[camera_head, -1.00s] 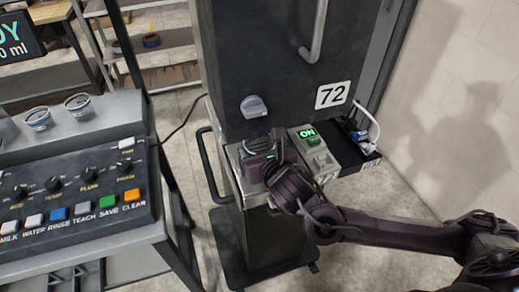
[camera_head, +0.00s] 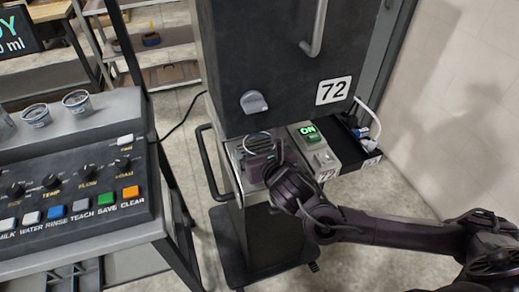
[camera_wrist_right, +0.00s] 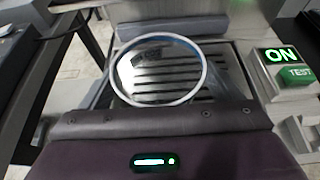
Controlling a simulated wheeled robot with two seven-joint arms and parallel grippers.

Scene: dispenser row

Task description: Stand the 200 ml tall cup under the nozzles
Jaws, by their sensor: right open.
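A clear cup with a round pale rim (camera_wrist_right: 158,69) stands on the slotted drip tray (camera_wrist_right: 222,72) in the right wrist view, seen from above through its open mouth. Its rim also shows in the head view (camera_head: 257,136), just below the dark dispenser (camera_head: 265,60) marked 72. My right gripper (camera_head: 262,160) is open at the cup, with its jaw parts on the near and far sides of the rim in the wrist view. Contact cannot be told. The nozzles and any volume mark on the cup are hidden. My left gripper is out of view.
A lit green ON switch (camera_head: 308,131) sits on a box right of the tray. A black handle (camera_head: 211,165) stands left of it. A button panel (camera_head: 70,190) with small cups (camera_head: 76,101) on top is at left. A white wall bounds the right.

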